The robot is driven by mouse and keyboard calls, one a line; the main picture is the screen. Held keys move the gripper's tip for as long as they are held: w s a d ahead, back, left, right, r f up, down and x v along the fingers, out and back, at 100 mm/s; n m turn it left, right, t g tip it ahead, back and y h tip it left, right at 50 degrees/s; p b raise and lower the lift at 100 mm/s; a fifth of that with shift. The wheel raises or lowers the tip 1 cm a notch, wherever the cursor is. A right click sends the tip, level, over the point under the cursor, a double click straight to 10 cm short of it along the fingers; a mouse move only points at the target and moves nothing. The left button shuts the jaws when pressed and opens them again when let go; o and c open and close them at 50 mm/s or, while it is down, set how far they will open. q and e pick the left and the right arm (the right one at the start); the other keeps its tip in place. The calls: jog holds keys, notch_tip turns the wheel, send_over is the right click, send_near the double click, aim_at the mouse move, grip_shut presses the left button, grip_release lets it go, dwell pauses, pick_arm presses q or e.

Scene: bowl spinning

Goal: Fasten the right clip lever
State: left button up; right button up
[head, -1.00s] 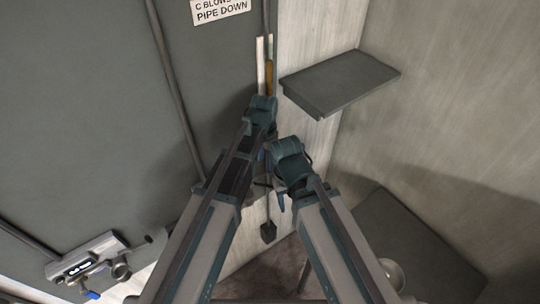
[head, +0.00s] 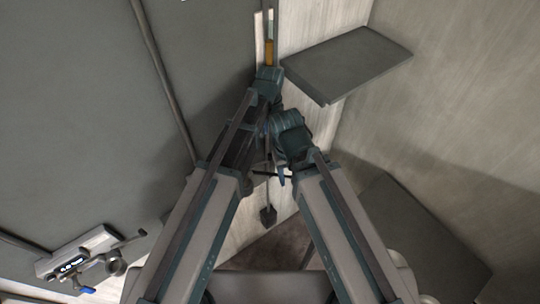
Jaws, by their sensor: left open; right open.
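I cannot make out the right clip lever for certain; it may be hidden by my arms. My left gripper (head: 267,82) is the higher one, in front of the corner where the dark panel meets the pale wall. My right gripper (head: 290,138) is just below and right of it. The fingers of both are small and largely hidden behind the wrists. A small blue piece (head: 281,176) shows just below my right gripper; I cannot tell whether it is a lever or a fingertip. I see nothing held.
A grey shelf (head: 345,62) juts from the wall right of my grippers. A dark slab (head: 425,240) lies lower right. A fixture with a display and blue handle (head: 85,262) is lower left. A thin rod with a dark end (head: 268,214) hangs between my arms.

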aim_at(270, 154)
pick_arm(q)
notch_tip(270, 154, down, 12)
jog(key=b, duration=1.1)
jog(key=shift+r, duration=0.1)
jog(key=shift+s, duration=0.1)
grip_shut()
dwell(0.6)
